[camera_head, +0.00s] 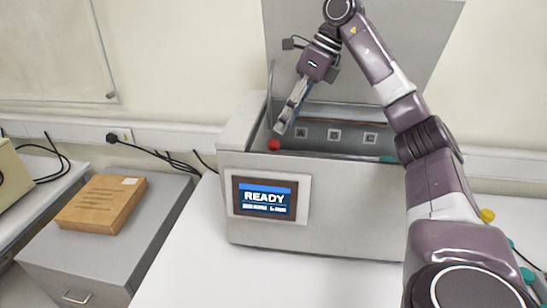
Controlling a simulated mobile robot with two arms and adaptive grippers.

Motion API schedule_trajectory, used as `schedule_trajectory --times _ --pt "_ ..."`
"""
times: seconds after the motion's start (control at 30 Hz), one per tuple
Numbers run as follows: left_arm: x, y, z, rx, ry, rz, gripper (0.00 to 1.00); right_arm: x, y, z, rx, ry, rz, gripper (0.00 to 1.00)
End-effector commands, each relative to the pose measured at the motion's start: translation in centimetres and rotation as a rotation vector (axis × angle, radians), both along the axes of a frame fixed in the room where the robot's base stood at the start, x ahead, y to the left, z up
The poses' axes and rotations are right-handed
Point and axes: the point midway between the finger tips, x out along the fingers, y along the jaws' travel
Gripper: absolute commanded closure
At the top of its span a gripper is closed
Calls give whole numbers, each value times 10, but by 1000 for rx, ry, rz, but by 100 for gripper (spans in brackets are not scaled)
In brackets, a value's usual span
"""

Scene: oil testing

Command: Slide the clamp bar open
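The grey testing machine (330,205) stands on the white bench with its lid (405,50) raised. A red ball-shaped knob (274,145) shows at the left front of its opening. A thin upright grey rod (271,85) stands at the opening's left side. I cannot tell for certain which part is the clamp bar. My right gripper (281,128) points down and to the left, its tips over the left part of the opening, just above and right of the red knob. Its fingers look close together, but any gap or grip is unclear. My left gripper is not in view.
The machine's front screen (265,198) reads READY. A brown box (102,203) lies on a grey cabinet (110,245) at left, with black cables behind. A yellow cap (487,215) shows at right, partly behind my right arm. The white bench (195,255) is clear front left.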

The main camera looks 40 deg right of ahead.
Motion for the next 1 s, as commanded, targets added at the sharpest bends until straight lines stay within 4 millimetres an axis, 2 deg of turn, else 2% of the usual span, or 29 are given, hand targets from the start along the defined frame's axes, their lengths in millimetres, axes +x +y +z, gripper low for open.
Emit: schedule_trajectory --times 0.17,0.6,0.77,1.0 --pt "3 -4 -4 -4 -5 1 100 2 3 -12 -1 3 2 60" --pt "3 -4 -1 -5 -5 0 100 16 22 -63 -1 4 0 60" --pt "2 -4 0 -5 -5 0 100 19 25 -71 0 1 0 60" --pt "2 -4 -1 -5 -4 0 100 20 26 -72 0 0 0 60"
